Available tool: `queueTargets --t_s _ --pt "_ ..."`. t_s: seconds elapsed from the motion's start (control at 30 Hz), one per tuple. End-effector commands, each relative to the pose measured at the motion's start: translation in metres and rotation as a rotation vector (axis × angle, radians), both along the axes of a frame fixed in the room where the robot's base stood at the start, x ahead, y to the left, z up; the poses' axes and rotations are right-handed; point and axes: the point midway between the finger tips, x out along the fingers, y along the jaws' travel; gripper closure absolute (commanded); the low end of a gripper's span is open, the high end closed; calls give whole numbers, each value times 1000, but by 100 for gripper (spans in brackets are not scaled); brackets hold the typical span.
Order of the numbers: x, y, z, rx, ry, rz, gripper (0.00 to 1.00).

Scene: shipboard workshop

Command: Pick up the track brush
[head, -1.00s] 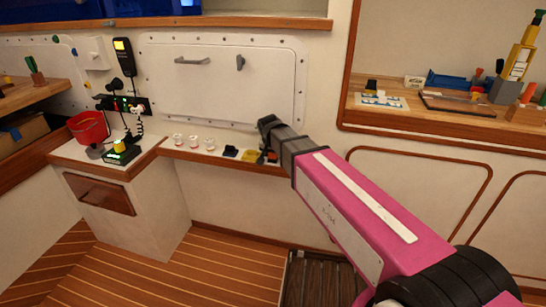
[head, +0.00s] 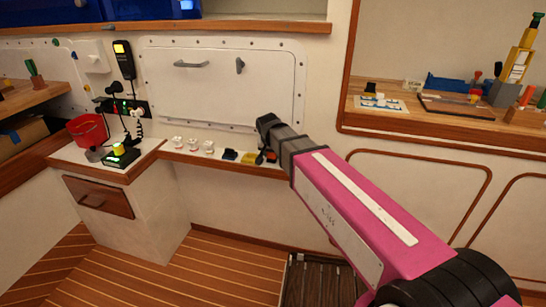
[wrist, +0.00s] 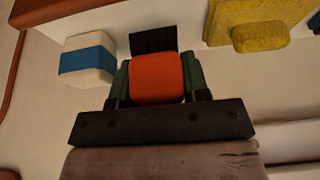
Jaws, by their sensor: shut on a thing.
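The track brush, an orange-red block (wrist: 156,78) with a black ribbed part (wrist: 153,40) beyond it, sits between the fingers of my gripper (wrist: 156,82) in the wrist view. The dark green fingers are shut on its two sides. In the head view my gripper (head: 268,155) is at the right end of the narrow wooden ledge, and the brush is mostly hidden by the arm. I cannot tell whether the brush still touches the ledge.
A yellow block (wrist: 258,24) is to the brush's right in the wrist view, and a white block with a blue band (wrist: 88,60) is to its left. Several small items line the ledge (head: 190,159). A red bucket (head: 88,130) stands farther left.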

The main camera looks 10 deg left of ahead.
Motion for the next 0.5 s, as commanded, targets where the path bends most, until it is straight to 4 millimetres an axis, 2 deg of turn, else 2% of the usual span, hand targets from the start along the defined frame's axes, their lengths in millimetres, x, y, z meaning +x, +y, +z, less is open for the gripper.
queueTargets --t_s 0.37,0.5 --pt "0 0 51 2 -1 1 82" --pt "-35 1 50 0 1 3 82"
